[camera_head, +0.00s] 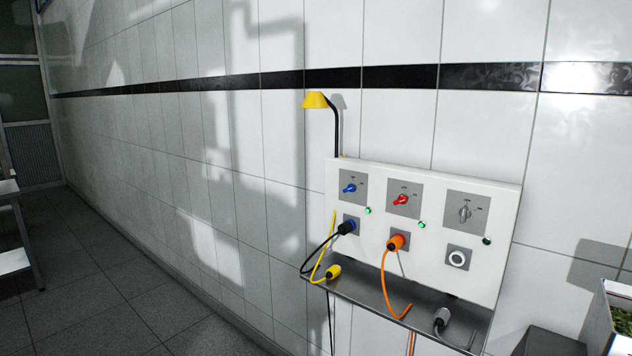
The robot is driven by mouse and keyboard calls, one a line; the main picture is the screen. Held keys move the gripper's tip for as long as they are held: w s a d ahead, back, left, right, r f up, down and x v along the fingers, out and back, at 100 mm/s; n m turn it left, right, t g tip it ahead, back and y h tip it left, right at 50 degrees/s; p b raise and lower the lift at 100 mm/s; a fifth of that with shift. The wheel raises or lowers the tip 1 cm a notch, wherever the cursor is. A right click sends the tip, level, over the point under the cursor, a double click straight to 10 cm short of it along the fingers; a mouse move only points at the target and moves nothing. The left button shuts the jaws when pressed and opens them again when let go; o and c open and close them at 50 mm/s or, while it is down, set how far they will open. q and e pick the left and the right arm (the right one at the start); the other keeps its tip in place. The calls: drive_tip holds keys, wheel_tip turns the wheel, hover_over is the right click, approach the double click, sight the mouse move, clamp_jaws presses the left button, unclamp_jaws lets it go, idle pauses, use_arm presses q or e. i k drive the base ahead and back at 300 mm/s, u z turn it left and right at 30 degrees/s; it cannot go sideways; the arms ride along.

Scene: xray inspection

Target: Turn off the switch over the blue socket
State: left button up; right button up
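A white switch panel (428,262) is mounted on the tiled wall right of centre. The blue switch (349,188) is a rotary knob on a grey plate at the panel's upper left. Below it is the blue socket (349,226), with a black cable plugged in. A small green light (368,210) sits beside the blue switch. The red switch (401,200) is in the middle, above an orange plug (396,242). The grey switch (464,212) is at the right, above an empty white-ringed socket (457,259). The knob labels are too small to read. Neither gripper is in view.
A metal shelf (370,293) juts out below the panel, with a yellow plug (333,271) and a grey plug (441,317) on it. A yellow lamp (315,100) rises above the panel. A box with greens (622,318) is at lower right. The floor at left is open.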

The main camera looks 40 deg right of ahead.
sight(350, 188)
drive_tip(key=i, duration=2.6)
drive_tip(key=z, duration=0.45)
